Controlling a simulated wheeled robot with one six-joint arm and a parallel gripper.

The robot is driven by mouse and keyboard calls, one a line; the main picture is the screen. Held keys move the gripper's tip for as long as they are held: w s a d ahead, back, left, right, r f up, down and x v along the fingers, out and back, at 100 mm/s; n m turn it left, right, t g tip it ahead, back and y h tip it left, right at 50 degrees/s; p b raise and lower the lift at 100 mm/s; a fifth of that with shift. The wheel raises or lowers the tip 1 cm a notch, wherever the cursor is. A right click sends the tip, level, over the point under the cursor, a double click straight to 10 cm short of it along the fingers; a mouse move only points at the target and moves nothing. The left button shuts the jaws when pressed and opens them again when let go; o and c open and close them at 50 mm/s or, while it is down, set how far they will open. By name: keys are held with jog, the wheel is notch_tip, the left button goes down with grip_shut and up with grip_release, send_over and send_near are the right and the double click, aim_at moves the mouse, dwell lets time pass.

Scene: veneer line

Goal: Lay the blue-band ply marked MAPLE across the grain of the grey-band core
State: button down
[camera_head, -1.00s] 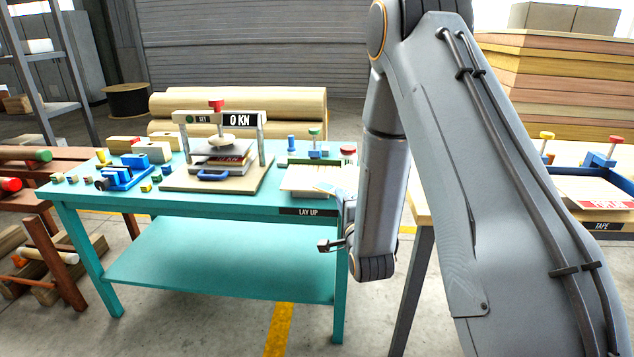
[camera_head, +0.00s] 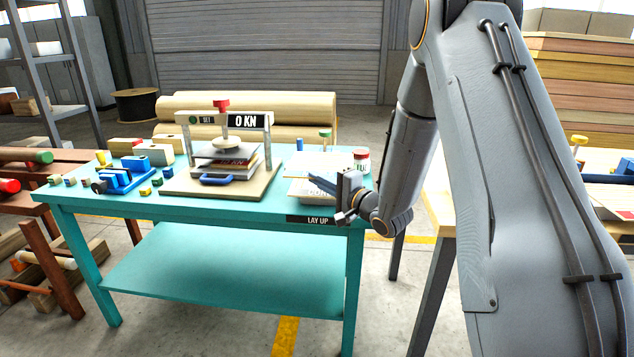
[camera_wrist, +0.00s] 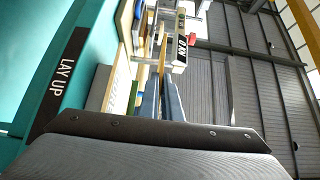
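My gripper (camera_head: 322,184) is at the front right of the teal table, its dark blue fingers pointing left over pale sheets (camera_head: 303,190) at the LAY UP sign. No MAPLE mark or blue band is readable, and I cannot tell the core's grey band. My gripper and wrist hide part of the sheets.
A press (camera_head: 225,150) reading 0 KN stands left of the sheets, with stacked sheets inside. A blue fixture (camera_head: 125,178) and several small blocks lie further left. The lower shelf (camera_head: 225,268) is bare.

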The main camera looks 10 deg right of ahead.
notch_tip(320, 180, down, 7)
jog(key=b, duration=0.5)
jog(key=shift+b, duration=0.3)
jog(key=shift+f, duration=0.35)
dwell(0.4)
jog(key=c, duration=1.9)
grip_release()
jog(key=s+d+f+n+g+h+p, duration=0.15)
jog(key=s+d+n+g+h, duration=0.3)
jog(key=s, duration=0.55)
jog(key=s+d+n+g+h+p, duration=0.3)
jog(key=s+g+h, duration=0.2)
jog(key=s, duration=0.5)
jog(key=s+a+r+n+g+p, duration=0.1)
jog(key=s+a+r+n+g, duration=0.1)
jog(key=s, duration=0.7)
jog(key=s+a+r+n+g+p, duration=0.1)
jog(key=s+g, duration=0.3)
jog(key=s, duration=0.6)
jog(key=shift+s+a+r+n+y, duration=0.15)
jog(key=shift+a+r+n+y, duration=0.2)
jog(key=shift+a+r+n, duration=0.4)
